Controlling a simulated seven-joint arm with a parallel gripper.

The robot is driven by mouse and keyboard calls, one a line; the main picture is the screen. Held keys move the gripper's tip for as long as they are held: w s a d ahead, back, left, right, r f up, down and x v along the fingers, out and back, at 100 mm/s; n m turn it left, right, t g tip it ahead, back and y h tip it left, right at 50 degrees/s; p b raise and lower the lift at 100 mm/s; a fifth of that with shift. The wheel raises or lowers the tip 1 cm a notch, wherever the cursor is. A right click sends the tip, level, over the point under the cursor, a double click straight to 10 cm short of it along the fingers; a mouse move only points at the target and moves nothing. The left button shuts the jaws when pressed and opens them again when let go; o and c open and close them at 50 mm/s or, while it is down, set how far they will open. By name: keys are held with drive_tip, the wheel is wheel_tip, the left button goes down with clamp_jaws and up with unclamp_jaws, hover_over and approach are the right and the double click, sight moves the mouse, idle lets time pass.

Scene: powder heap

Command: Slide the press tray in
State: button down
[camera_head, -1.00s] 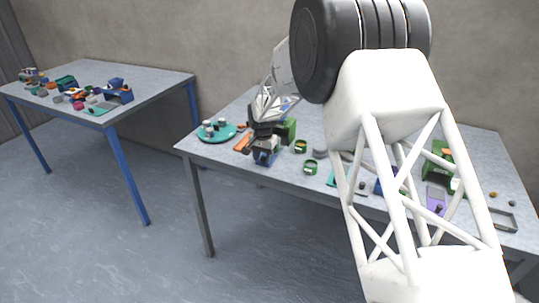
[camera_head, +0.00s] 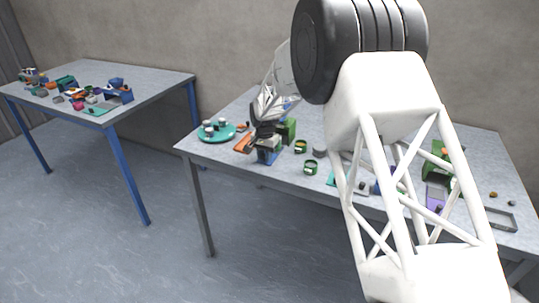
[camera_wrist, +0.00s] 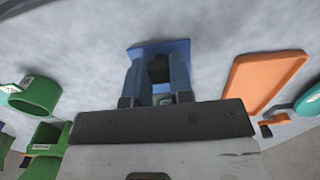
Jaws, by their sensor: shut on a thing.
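My gripper (camera_wrist: 156,90) points down at the front part of the right table, and it also shows in the head view (camera_head: 268,150). Its two blue-grey fingers are shut on a dark upright handle (camera_wrist: 158,68), which is partly hidden between them. A flat blue tray (camera_wrist: 175,46) lies under the fingertips and appears to be the press tray. A little of this tray shows below the gripper in the head view (camera_head: 267,160). A green block (camera_head: 288,128), perhaps the press, stands just behind my gripper. How far the tray sits from it is hidden.
An orange tray (camera_head: 243,143) and a round teal plate (camera_head: 226,135) with small pots lie to the left. Further right are a purple plate (camera_head: 435,197) and a grey tray (camera_head: 491,217). The table's front edge is close.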

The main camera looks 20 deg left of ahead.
drive_tip(key=shift+w+a, duration=0.1)
drive_tip(key=shift+w, duration=4.1)
drive_tip(key=c, duration=1.1)
unclamp_jaws()
drive_tip(key=shift+w, duration=0.1)
drive_tip(key=shift+r, duration=0.1)
drive_tip(key=shift+r, duration=3.65)
